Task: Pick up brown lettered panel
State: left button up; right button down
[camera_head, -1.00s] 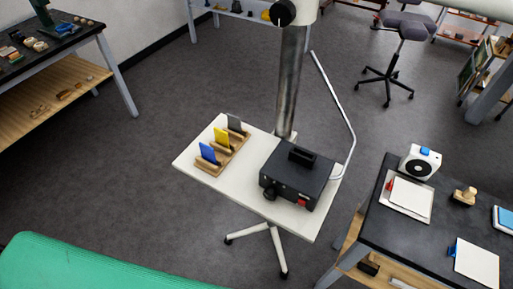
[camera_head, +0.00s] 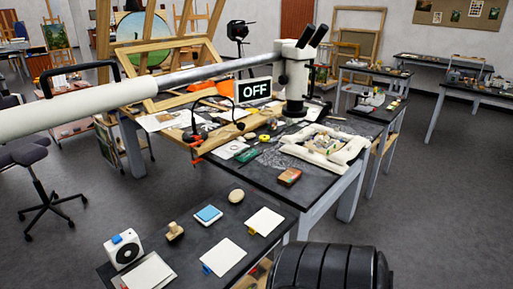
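A small reddish-brown block-like piece (camera_head: 289,177) lies near the front edge of the cluttered dark worktable (camera_head: 262,181). It is the closest match to the brown lettered panel, but it is too small for me to make out any lettering or be sure. It lies apart from the white padded tray to its right. Neither of my grippers is in view.
A white padded tray (camera_head: 324,143), a microscope (camera_head: 297,75) and an OFF sign (camera_head: 253,90) stand on the worktable. A white boom (camera_head: 60,110) crosses the left. A nearer dark table holds cards and a white device (camera_head: 123,249). Grey floor is clear at right.

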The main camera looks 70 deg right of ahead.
aim_at(287, 177)
jog(key=z, duration=2.45)
jog(key=u, duration=0.4)
jog(key=i+l+u, duration=0.25)
jog(key=l, duration=0.35)
jog(key=l+u, duration=0.3)
jog(key=l, duration=0.3)
jog(key=l+u, duration=0.25)
jog(key=l, duration=0.4)
